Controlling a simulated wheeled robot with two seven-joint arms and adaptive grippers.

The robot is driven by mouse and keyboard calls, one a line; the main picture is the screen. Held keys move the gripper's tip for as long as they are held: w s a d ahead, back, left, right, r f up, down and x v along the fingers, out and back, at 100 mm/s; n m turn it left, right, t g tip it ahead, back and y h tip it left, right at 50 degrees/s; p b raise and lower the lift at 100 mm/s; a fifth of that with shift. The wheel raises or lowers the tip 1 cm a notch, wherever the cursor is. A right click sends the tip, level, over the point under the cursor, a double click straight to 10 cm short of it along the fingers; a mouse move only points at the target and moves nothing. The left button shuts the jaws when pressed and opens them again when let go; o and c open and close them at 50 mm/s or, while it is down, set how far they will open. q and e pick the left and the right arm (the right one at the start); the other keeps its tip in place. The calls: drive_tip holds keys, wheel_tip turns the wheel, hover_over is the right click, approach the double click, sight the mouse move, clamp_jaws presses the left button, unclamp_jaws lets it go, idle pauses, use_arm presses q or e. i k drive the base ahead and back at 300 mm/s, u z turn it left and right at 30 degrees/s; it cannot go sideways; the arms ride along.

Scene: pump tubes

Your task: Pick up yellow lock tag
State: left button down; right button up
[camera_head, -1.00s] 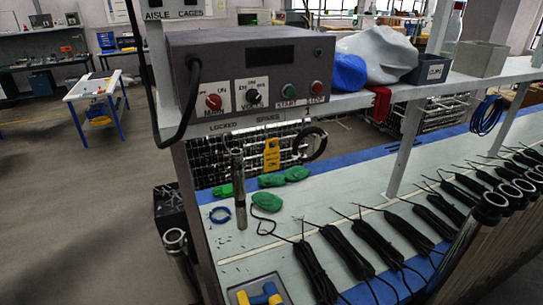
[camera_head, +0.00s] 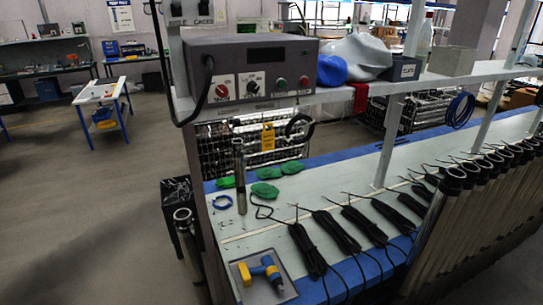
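The yellow lock tag (camera_head: 268,137) hangs upright on the wire grid panel below the control box, near the centre of the head view. A black looped object hangs just to its right. Neither of my grippers shows in this view, so I cannot see where they are or whether they hold anything.
The grey control box (camera_head: 252,75) sits on the shelf above the tag. A metal tube (camera_head: 240,178) stands on the bench in front, with green cloths (camera_head: 265,190) beside it. A yellow and blue drill (camera_head: 262,268) lies in a tray. Black cable bundles (camera_head: 345,233) and several pump tubes (camera_head: 450,205) line the right.

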sight(267, 137)
drive_tip(key=z, duration=0.05)
drive_tip(key=k, duration=0.45)
drive_tip(key=u, duration=1.1)
drive_tip(key=i, duration=1.3)
drive_tip(key=z, duration=0.4)
